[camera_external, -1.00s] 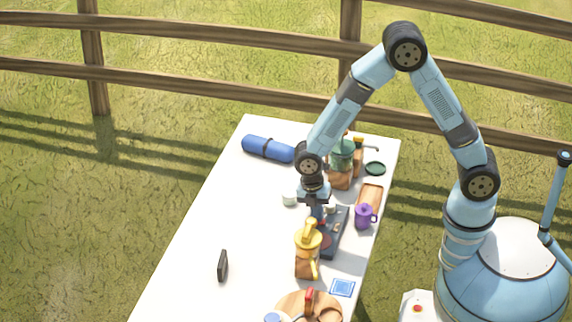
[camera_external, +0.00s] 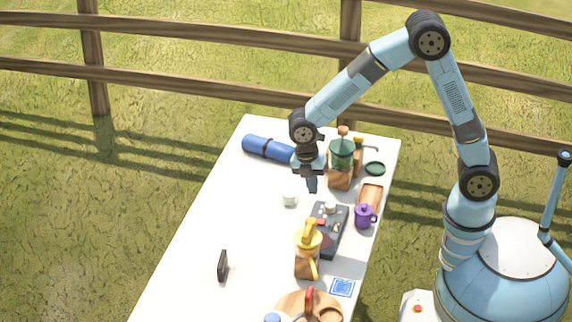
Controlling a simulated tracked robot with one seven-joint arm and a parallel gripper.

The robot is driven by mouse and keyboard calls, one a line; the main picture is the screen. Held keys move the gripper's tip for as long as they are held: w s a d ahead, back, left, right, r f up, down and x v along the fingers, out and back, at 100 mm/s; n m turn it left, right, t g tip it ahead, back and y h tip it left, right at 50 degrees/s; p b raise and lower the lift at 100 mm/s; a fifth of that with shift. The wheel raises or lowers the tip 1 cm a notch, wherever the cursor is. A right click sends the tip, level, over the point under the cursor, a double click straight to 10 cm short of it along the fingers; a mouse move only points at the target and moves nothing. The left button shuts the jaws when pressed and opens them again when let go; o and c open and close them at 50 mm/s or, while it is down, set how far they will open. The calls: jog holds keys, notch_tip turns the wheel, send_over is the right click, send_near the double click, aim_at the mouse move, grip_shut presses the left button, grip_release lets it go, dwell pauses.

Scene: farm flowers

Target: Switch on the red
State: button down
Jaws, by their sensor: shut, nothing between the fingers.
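A dark grey panel (camera_external: 331,243) lies on the white table, with small light knobs on its top. A reddish patch (camera_external: 322,225) shows on it, partly hidden behind a yellow-topped jug. Its exact shape and setting are too small to tell. My gripper (camera_external: 312,190) points down, shut and empty, above the table just beyond the far end of the panel. It is apart from the panel.
The table's left side is mostly clear.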

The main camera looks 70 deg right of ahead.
aim_at(323, 221)
jog(key=r, duration=0.3)
jog(key=shift+w+r, duration=0.1)
jog(key=shift+w, duration=0.15)
jog(key=shift+s, duration=0.1)
jog(key=shift+s, duration=0.65)
jog(key=f, duration=0.4)
jog(key=s+f, duration=0.1)
jog(key=f, duration=0.4)
jog(key=s+f, duration=0.1)
jog(key=f, duration=0.3)
jog(key=shift+s+f, duration=0.1)
jog(key=shift+f, duration=0.3)
